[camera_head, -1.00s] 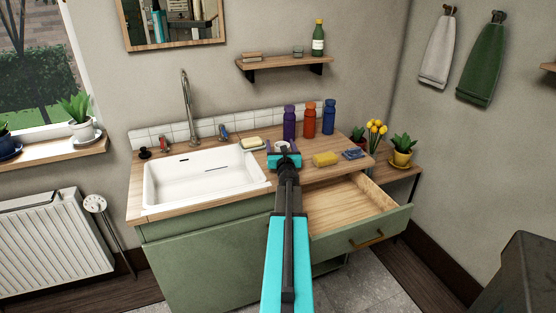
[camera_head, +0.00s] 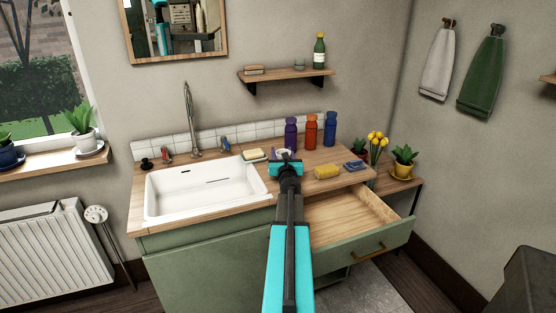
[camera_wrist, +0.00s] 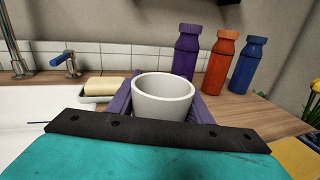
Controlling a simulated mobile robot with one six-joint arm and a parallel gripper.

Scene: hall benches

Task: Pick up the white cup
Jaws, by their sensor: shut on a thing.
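The white cup (camera_wrist: 163,97) is upright between the two purple fingers of my gripper (camera_wrist: 160,92) in the wrist view. My gripper is shut on it, with one finger along each side. The cup's rim is open toward the camera and its lower part is hidden by the gripper body. In the head view the gripper (camera_head: 285,155) is over the wooden counter, right of the sink, and the cup is mostly hidden behind it. I cannot tell whether the cup's base touches the counter.
Purple, red and blue bottles (camera_head: 311,132) stand behind the cup. A soap dish with soap (camera_head: 254,155) is to its left, beside the white sink (camera_head: 205,190). A yellow sponge (camera_head: 327,171) and a blue cloth (camera_head: 355,166) lie to its right. An open drawer (camera_head: 350,217) sticks out below.

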